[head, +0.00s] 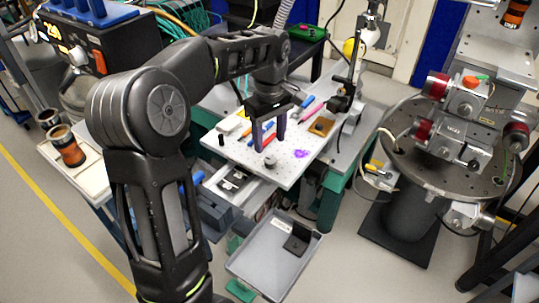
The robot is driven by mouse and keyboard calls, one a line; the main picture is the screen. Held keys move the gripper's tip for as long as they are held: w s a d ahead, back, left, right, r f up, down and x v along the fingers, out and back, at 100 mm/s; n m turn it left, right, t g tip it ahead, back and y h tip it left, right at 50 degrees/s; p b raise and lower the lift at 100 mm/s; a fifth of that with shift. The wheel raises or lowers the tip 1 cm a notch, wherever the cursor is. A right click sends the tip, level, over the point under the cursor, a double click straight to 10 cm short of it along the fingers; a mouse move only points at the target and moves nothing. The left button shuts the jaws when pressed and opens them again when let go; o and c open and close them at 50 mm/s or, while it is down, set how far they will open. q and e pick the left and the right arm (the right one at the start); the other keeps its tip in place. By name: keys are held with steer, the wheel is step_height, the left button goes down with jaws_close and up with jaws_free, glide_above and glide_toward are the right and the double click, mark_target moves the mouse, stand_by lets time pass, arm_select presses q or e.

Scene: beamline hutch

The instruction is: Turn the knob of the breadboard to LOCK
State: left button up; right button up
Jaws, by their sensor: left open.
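The breadboard (292,174) is a pale plate with small holes, lying on the bench in the middle of the view. A small round grey knob (270,162) sits near its front edge. Any LOCK mark or pointer on the knob is too small to read. My left gripper (269,146) is open, with its two dark fingers pointing down over the breadboard. My right gripper is not in view.
Coloured pens (311,107), a brown square piece (321,126) and a purple patch (301,154) are on the breadboard. A dark upright stand (347,95) rises behind it. A grey tray (250,262) sits below in front. A round metal stage (400,160) stands at right.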

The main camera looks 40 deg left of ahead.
mark_target(270, 159)
arm_select(q)
step_height(270, 159, down, 6)
steer(key=shift+f, duration=0.25)
jaws_close()
stand_by(0.6)
